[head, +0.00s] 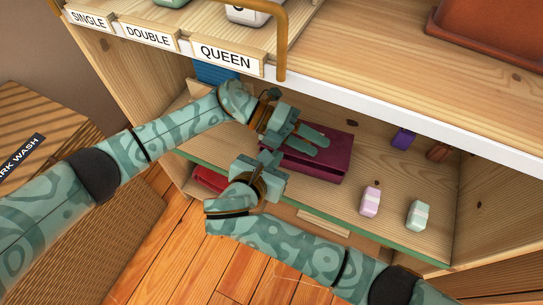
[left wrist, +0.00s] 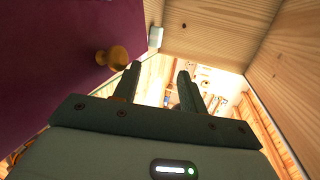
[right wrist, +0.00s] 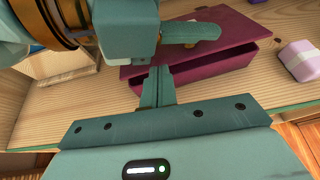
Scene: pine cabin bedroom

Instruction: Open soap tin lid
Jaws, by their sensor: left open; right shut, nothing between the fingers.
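The soap tin (head: 318,170) is a maroon box on the wooden shelf. Its lid (head: 338,141) lies over it, and in the right wrist view a dark band shows between the lid (right wrist: 235,28) and the front wall (right wrist: 215,70). A brass knob (left wrist: 116,57) on a maroon face shows in the left wrist view. My left gripper (head: 319,147) is open with its fingers over the tin's top; touching cannot be told. My right gripper (head: 268,158) is shut and empty by the tin's front left corner. It also shows in the right wrist view (right wrist: 158,75).
A pink-white block (head: 370,202) and a green-white block (head: 418,214) stand right of the tin. A purple block (head: 403,138) and a brown block (head: 439,152) sit farther back. The upper shelf's white edge (head: 360,108) overhangs. A red object (head: 209,179) lies below.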

